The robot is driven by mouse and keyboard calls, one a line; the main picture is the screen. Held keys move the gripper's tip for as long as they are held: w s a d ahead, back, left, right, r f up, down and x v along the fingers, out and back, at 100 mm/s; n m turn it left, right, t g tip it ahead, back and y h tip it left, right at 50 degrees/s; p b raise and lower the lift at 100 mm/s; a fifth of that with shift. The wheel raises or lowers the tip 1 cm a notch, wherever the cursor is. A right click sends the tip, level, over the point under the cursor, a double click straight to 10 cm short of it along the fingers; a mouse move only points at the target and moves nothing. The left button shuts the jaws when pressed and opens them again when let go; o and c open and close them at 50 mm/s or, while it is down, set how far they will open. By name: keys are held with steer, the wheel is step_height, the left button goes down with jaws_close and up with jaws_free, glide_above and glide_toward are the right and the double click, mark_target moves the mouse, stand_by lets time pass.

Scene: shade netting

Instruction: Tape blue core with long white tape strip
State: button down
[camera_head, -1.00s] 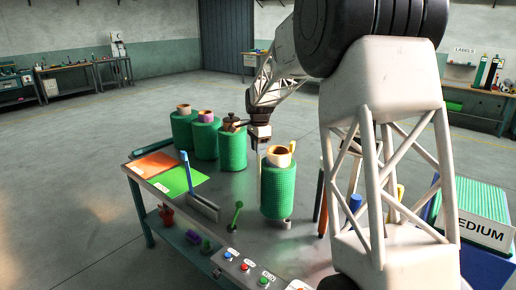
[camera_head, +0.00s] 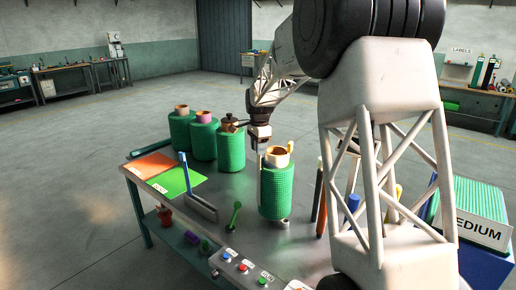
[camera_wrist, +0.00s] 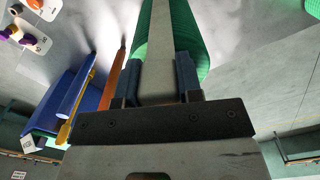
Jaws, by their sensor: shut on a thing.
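A green netting roll (camera_head: 276,193) stands upright at the front of the metal table, with a pale core (camera_head: 277,152) showing at its top. I cannot make out blue on this core. My gripper (camera_head: 260,150) is at the roll's upper left edge, pointing down. In the wrist view my gripper (camera_wrist: 158,78) is shut on a long pale tape strip (camera_wrist: 160,28), which runs away from the jaws in front of the green netting. In the head view the strip (camera_head: 260,178) hangs along the roll's left side. Whether it touches the netting is unclear.
Several green rolls (camera_head: 203,140) stand behind to the left. An orange sheet (camera_head: 150,165), a green sheet (camera_head: 178,181), a blue-handled tool (camera_head: 198,203) and a green stand (camera_head: 234,217) are left of the roll. Buttons (camera_head: 242,267) are at the front edge; upright tools stand to the right.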

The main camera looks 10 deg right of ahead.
stand_by(0.3)
steer(key=c, duration=0.7)
jaws_free()
step_height(320, 180, up, 8)
steer(key=shift+d, duration=0.15)
